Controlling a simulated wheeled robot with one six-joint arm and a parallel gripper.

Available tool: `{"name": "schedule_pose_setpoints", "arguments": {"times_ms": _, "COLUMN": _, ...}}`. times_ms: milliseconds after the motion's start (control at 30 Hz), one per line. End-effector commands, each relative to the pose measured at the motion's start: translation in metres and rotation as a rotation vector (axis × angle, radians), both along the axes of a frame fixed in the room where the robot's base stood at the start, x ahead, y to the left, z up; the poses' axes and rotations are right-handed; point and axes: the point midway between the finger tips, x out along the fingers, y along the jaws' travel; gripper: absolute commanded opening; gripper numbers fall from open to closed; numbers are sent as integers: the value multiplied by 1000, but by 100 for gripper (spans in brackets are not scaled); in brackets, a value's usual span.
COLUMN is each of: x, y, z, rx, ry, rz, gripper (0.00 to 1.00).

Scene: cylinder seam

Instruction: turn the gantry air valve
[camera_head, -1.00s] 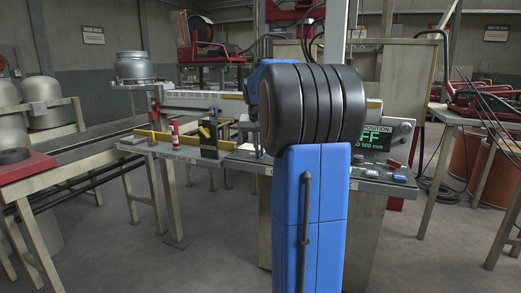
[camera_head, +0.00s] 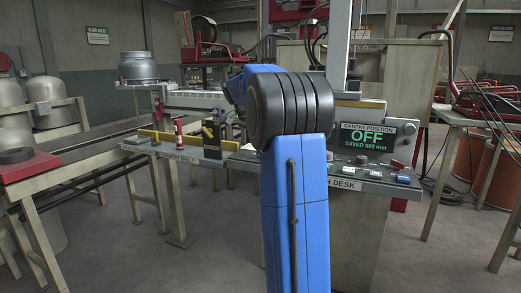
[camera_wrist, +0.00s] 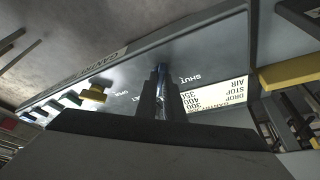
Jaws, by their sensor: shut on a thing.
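In the wrist view my gripper (camera_wrist: 160,90) is shut, its two dark fingers close together over a grey panel. A thin, shiny bluish-grey piece (camera_wrist: 162,74) shows between the fingertips, apparently the air valve's handle; most of it is hidden by the fingers. The word SHUT (camera_wrist: 190,78) is printed to the right of the fingers and OPEN (camera_wrist: 121,92) to the left. In the head view my blue and black arm hides the gripper and the valve.
A yellow block (camera_wrist: 95,92) stands left of the fingers in the wrist view. A printed plate (camera_wrist: 208,103) lies to the right. In the head view the desk display (camera_head: 370,136) reads OFF, SAVED 500 mm.

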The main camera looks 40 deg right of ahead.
Motion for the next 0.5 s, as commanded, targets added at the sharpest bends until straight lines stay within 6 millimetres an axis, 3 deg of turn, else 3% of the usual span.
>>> {"name": "schedule_pose_setpoints", "arguments": {"times_ms": 500, "x": 3, "y": -1, "z": 0, "rx": 1, "ry": -1, "rz": -188, "gripper": 0}}
